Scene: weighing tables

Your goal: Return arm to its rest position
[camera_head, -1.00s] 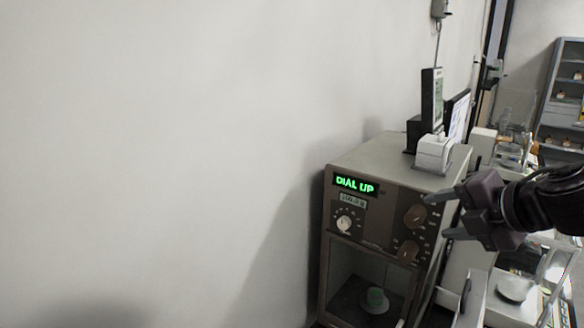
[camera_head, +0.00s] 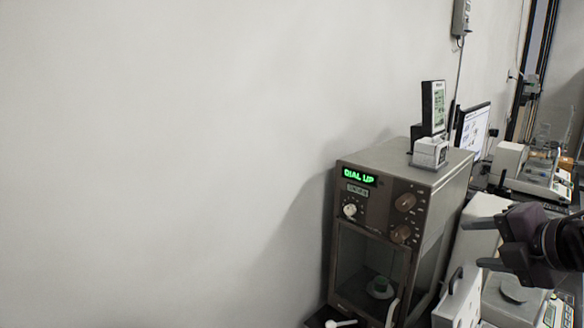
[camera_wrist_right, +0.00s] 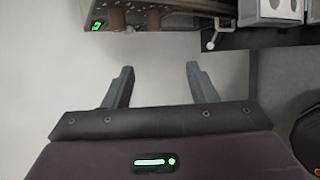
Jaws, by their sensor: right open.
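My right gripper (camera_head: 480,243) is at the right of the head view, its fingers pointing left. Its jaws are open and nothing is between them. In the right wrist view, the two fingers (camera_wrist_right: 160,85) are spread apart over a pale, empty area. My left gripper is not in view. The weighing cabinet (camera_head: 410,163), with a green "DIAL UP" display and several knobs, stands left of my right gripper, apart from it.
A small meter (camera_head: 433,108) stands on the cabinet, with a monitor (camera_head: 473,130) behind it. A white scoop (camera_head: 340,323) lies in front of the cabinet. Another balance (camera_head: 540,165) stands at the far right. The wall on the left is bare.

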